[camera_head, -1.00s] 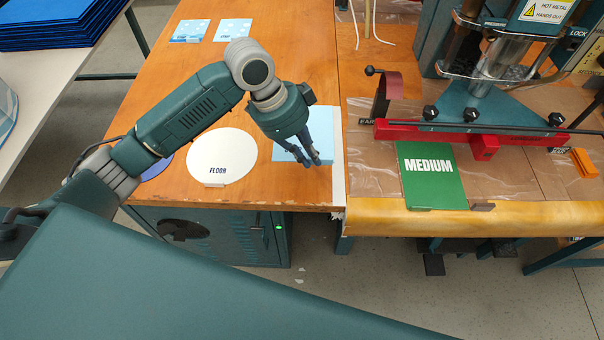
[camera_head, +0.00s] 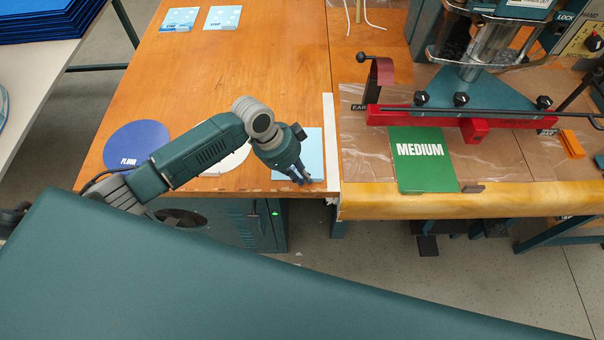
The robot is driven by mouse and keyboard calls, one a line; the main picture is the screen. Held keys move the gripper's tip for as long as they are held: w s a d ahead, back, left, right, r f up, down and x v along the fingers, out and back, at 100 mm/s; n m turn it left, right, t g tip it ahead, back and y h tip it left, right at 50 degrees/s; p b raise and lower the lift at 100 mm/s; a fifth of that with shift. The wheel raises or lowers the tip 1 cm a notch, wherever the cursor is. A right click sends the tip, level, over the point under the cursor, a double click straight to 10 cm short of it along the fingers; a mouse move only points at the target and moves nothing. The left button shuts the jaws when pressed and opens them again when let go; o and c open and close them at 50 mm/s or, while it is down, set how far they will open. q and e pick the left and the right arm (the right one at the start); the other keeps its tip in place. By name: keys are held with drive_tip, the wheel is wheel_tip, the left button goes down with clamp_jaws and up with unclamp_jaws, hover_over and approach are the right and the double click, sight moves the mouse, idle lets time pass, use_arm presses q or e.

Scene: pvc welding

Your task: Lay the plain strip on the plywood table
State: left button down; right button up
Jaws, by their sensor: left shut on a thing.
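The plain strip (camera_head: 312,146) is a light blue sheet with no pattern showing, at the right front of the plywood table (camera_head: 270,60). My left gripper (camera_head: 303,181) is shut on the strip near its front edge, close to the table's front edge. The wrist and fingers hide part of the strip. I cannot tell whether the strip lies flat on the wood or is slightly raised. My right gripper is not in view.
A blue disc (camera_head: 135,143) and a white disc (camera_head: 228,162), partly hidden by my arm, lie left of the strip. Two patterned cards (camera_head: 180,18) (camera_head: 223,17) lie at the back. The welding press (camera_head: 480,85) and green MEDIUM card (camera_head: 422,165) are on the right. The table's middle is clear.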

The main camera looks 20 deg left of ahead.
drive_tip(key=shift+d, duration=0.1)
use_arm(q)
drive_tip(key=shift+f, duration=0.15)
drive_tip(key=c, duration=2.1)
unclamp_jaws()
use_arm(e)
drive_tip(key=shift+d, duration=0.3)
use_arm(q)
drive_tip(key=shift+r, duration=0.3)
drive_tip(key=b+v, duration=0.1)
drive_tip(key=v, duration=1.1)
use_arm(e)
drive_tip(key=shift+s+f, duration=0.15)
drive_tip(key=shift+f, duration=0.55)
